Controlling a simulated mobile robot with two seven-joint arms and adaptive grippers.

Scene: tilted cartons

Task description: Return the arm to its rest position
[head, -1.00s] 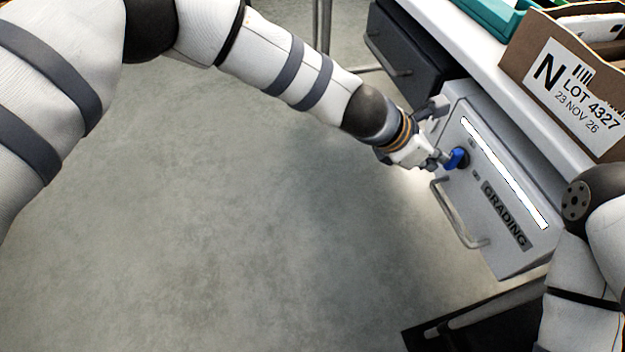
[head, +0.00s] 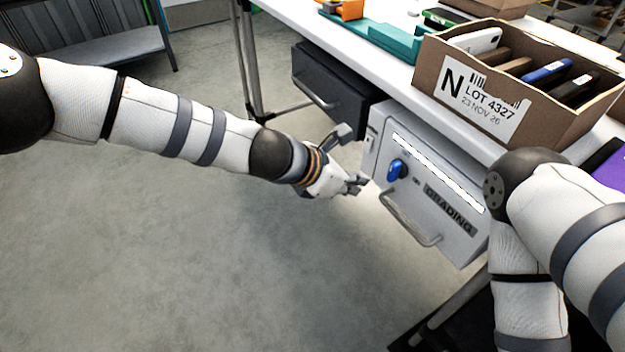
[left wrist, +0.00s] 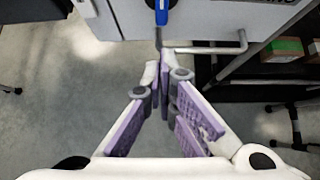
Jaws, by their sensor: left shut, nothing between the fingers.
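My left gripper (head: 358,184) is shut and empty in front of the grey drawer unit marked GRADING (head: 440,190), a little apart from its blue knob (head: 397,170). In the left wrist view the fingers (left wrist: 165,80) come together, with the blue knob (left wrist: 161,12) just beyond them. The left arm (head: 190,130) reaches in from the left, stretched out over the floor. My right arm (head: 570,215) is at the right; its gripper does not show.
The white bench (head: 400,75) stands above the units. An open carton labelled N LOT 4327 (head: 480,100) holds several devices. A dark drawer (head: 335,90) with a handle is left of the grey unit. The floor (head: 150,260) at left is clear.

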